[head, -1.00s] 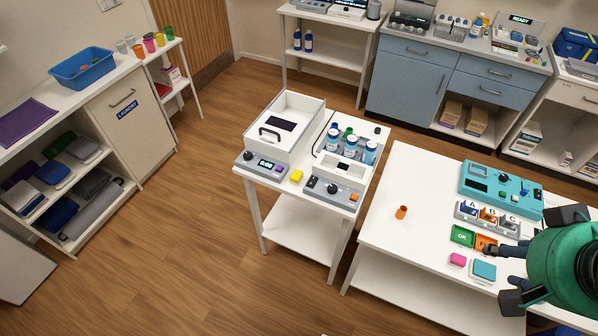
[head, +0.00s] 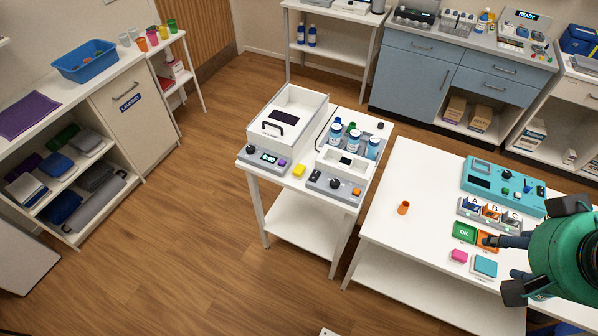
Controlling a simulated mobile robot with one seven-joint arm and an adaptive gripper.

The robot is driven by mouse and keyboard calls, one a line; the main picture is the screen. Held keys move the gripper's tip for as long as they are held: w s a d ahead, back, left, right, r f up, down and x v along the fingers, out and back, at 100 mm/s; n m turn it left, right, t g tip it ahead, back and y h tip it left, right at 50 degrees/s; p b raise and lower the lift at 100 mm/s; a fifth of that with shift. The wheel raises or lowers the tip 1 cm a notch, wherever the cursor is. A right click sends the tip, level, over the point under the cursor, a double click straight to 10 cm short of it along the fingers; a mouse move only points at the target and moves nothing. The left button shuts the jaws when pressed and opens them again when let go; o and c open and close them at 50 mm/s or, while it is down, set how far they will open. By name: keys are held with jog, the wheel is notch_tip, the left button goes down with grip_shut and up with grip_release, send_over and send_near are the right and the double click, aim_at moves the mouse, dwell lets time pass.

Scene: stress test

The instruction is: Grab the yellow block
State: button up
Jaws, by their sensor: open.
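The yellow block (head: 299,171) is small and lies on the white top of the small stand (head: 287,181), near its front edge, between two grey control panels. My gripper (head: 506,257) shows at the right as dark fingers, partly hidden behind my green arm. It looks open, with nothing seen between the fingers. It is over the right-hand white table, well to the right of the yellow block and not touching it.
A grey panel with a display (head: 266,158) sits left of the block, another panel (head: 335,187) right of it. A white bin (head: 290,112) and blue-capped bottles (head: 353,138) stand behind. The right table holds an orange cup (head: 403,208). Floor left of the stand is clear.

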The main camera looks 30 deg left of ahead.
jog(key=w+a+f+n+g+y, duration=0.1)
jog(key=w+a+f+n+g, duration=0.2)
jog(key=w+a+n, duration=1.3)
jog(key=n+g+h+p, duration=0.1)
jog(key=n+g, duration=0.1)
jog(key=g, duration=0.1)
send_over(299, 169)
notch_tip(299, 169, down, 23)
jog(key=shift+w, duration=0.3)
jog(key=shift+f, duration=0.1)
jog(key=shift+f+b, duration=0.35)
jog(key=shift+f, duration=3.85)
jog(key=shift+s+f+b, duration=0.2)
jog(key=shift+f+b, duration=0.3)
jog(key=shift+f, duration=2.1)
